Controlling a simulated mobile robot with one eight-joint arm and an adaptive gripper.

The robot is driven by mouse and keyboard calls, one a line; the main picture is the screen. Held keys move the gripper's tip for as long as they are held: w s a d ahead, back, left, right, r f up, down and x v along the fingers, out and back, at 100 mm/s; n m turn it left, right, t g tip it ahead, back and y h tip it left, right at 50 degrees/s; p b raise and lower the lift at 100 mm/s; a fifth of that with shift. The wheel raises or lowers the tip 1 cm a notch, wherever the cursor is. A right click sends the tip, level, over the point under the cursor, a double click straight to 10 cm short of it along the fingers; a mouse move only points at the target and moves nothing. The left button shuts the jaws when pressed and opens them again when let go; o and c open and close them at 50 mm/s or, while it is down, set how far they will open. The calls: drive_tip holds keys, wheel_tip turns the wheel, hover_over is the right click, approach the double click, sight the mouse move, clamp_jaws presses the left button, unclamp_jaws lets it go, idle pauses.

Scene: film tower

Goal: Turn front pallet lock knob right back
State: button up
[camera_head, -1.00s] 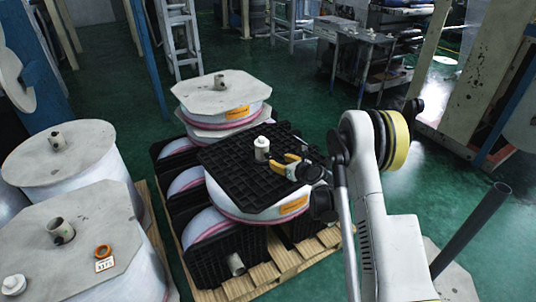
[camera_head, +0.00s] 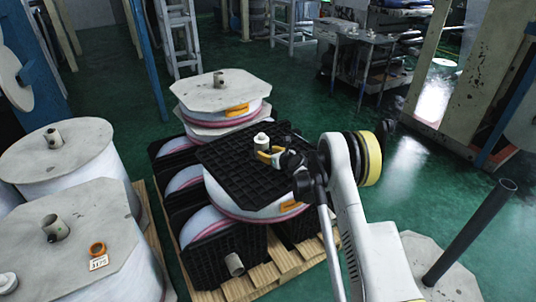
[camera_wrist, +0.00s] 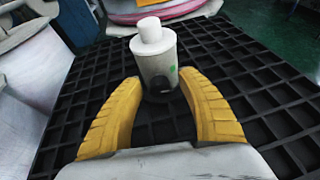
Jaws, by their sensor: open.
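The white lock knob (camera_head: 261,142) stands upright on the black grid pallet (camera_head: 222,153) that lies on top of the front film roll. In the wrist view the knob (camera_wrist: 155,58) is a white cylinder with a narrower cap, a green mark and a dark spot low on its side. My gripper (camera_head: 268,156) has yellow fingers and is open. In the wrist view its fingertips (camera_wrist: 160,82) lie to the left and right of the knob's lower part. The knob is at the mouth of the gap, and I cannot tell whether either finger touches it.
A second wrapped roll (camera_head: 220,90) with a grey octagonal board stands behind. A wooden pallet (camera_head: 262,277) lies below. A dark pipe (camera_head: 470,232) rises at the right. Green floor is open behind.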

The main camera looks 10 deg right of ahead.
clamp_jaws()
drive_tip(key=n+t+h, duration=0.1)
drive_tip(key=n+h, duration=0.2)
drive_tip(key=n, duration=0.1)
drive_tip(key=shift+a+n, duration=0.15)
drive_tip(key=shift+n, duration=0.15)
drive_tip(key=n+t+h, duration=0.1)
drive_tip(key=n, duration=0.1)
drive_tip(key=n+t, duration=0.1)
drive_tip(key=n, duration=0.1)
drive_tip(key=shift+f+h, duration=0.1)
drive_tip(key=shift+h, duration=0.3)
idle(0.4)
unclamp_jaws()
